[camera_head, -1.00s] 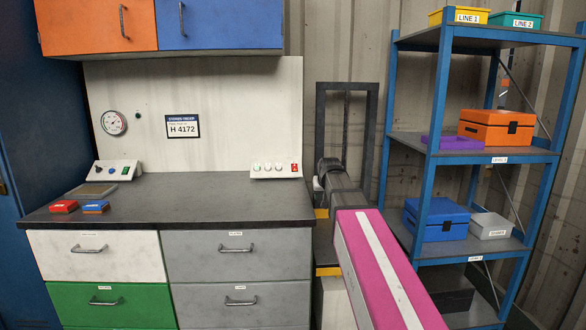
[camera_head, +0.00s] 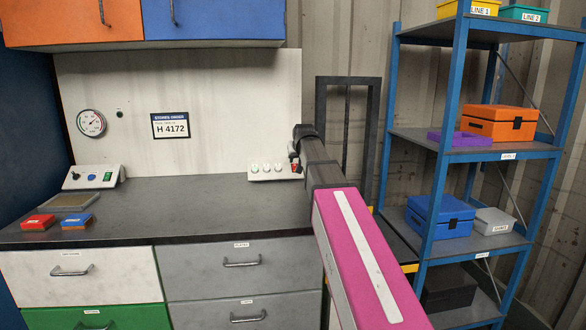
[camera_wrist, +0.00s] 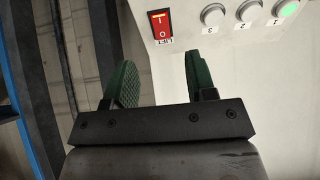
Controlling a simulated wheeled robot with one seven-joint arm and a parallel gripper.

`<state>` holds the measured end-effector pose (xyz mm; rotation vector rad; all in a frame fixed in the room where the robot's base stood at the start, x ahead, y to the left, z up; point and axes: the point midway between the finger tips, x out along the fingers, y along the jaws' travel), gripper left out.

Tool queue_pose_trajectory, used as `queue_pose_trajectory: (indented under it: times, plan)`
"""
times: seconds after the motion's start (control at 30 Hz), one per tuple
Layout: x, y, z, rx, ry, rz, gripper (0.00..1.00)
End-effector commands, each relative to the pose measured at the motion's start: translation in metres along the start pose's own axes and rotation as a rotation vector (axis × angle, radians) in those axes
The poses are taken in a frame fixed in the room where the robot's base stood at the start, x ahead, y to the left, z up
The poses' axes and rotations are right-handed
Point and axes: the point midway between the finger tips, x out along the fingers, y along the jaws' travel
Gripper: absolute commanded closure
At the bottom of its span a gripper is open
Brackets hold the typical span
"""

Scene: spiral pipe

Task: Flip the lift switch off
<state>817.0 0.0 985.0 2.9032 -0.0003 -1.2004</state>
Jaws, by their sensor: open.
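The red lift switch (camera_wrist: 161,24) sits at the end of the white control panel (camera_wrist: 222,60), upside down in the wrist view. In the head view the switch (camera_head: 295,168) is at the panel's right end, partly behind my gripper (camera_head: 294,156). In the wrist view my gripper (camera_wrist: 158,62) is open and empty, with two green-padded fingers spread apart. The switch lies beyond the fingertips, roughly in line with the gap between them, and no contact shows. Which way the switch is set is too small to tell.
Round buttons (camera_wrist: 212,15) sit beside the switch, one lit green. The dark worktop (camera_head: 190,200) is clear near the panel. A blue shelf rack (camera_head: 447,120) and a dark upright frame (camera_head: 372,130) stand right of the worktop. Red and blue boxes (camera_head: 76,221) lie at the left.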

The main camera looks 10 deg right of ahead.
Motion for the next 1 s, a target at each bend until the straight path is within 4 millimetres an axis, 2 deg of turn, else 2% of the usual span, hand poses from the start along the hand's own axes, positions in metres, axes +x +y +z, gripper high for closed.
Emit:
queue_pose_trajectory:
  times: [0.2, 0.5, 0.7, 0.93, 0.97, 1.0]
  plan:
    - [0.043, 0.000, -0.001, 0.000, -0.003, 0.000, 0.49]
    - [0.082, 0.000, -0.001, 0.000, -0.002, 0.000, 0.49]
    - [0.090, 0.000, 0.000, 0.000, -0.001, 0.000, 0.49]
    - [0.090, 0.000, 0.001, 0.000, -0.001, 0.000, 0.49]
    - [0.090, 0.000, 0.000, 0.000, -0.001, 0.000, 0.55]
    - [0.090, 0.000, 0.001, 0.000, -0.001, 0.000, 0.68]
